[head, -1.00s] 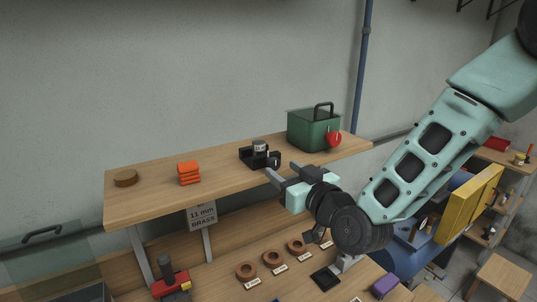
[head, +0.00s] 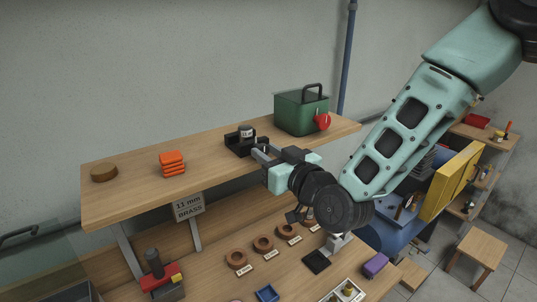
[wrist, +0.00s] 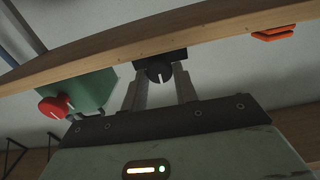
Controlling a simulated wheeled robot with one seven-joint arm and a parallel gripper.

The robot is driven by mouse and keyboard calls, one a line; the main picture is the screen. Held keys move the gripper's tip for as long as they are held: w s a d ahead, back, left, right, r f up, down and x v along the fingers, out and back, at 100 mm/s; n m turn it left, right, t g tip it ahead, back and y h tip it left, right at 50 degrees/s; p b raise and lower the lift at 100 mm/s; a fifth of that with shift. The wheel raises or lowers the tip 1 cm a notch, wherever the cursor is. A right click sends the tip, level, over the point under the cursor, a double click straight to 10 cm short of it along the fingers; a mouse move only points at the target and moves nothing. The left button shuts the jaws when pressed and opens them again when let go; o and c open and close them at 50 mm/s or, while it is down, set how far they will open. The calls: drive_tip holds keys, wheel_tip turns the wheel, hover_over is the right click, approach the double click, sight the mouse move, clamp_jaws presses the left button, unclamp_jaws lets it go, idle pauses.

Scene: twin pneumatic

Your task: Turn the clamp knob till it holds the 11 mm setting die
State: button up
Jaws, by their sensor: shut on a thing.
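The black clamp (head: 233,146) stands near the front edge of the wooden shelf, with a small grey setting die (head: 246,130) upright in it. The die bears a pale label too small to read. My gripper (head: 260,152) reaches in from the right at the clamp's front. In the wrist view the round dark clamp knob (wrist: 159,71) sits between the two fingers of my gripper (wrist: 160,76), which is shut on it. In the head view the fingers largely hide the knob. Whether the clamp grips the die tightly cannot be told.
On the shelf (head: 205,182) are a green box (head: 300,113) with a red knob (head: 322,121), orange blocks (head: 172,162) and a brown disc (head: 104,173). A sign (head: 188,207) reads 11 mm BRASS.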

drive_tip(key=shift+f+m+b, duration=0.2)
drive_tip(key=shift+m+b, duration=0.75)
drive_tip(key=shift+m, duration=0.05)
drive_tip(key=shift+r+m+b, duration=0.2)
drive_tip(key=shift+m+b, duration=0.45)
drive_tip(key=shift+m, duration=0.65)
drive_tip(key=o, duration=1)
drive_tip(key=shift+c, duration=0.2)
drive_tip(key=shift+d, duration=0.1)
